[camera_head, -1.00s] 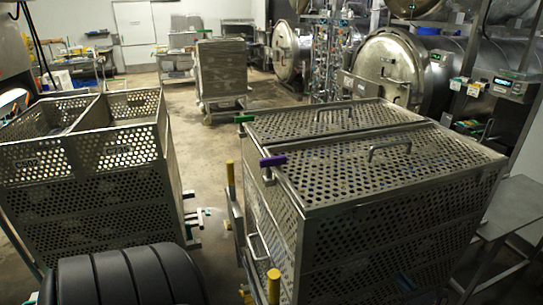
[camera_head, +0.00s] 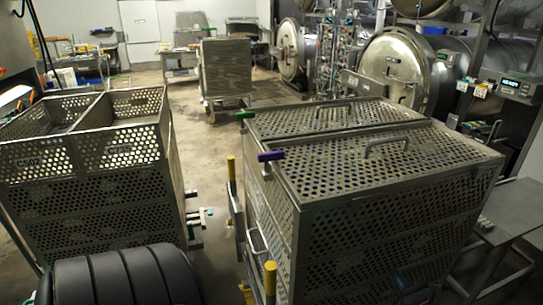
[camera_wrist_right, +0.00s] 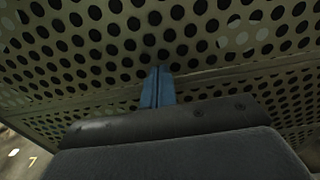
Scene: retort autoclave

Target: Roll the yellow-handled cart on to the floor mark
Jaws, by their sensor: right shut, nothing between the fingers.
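The yellow-handled cart (camera_head: 395,205) is a large perforated metal box with a lid, at the centre right of the head view. Its two yellow grips (camera_head: 231,168) (camera_head: 270,280) stand upright along its left side. In the right wrist view a perforated metal panel (camera_wrist_right: 200,40) fills the upper part. My right gripper (camera_wrist_right: 157,88) shows there as blue fingers shut together in front of the panel, empty; whether they touch it I cannot tell. My left gripper is not in view. I cannot make out a clear floor mark in the head view.
Another perforated cart (camera_head: 85,215) with two open baskets stands at the left, a strip of bare floor (camera_head: 205,160) between. A third cart (camera_head: 226,70) stands farther back. Round retort doors (camera_head: 395,68) line the back right. A metal table (camera_head: 510,215) stands close at the right.

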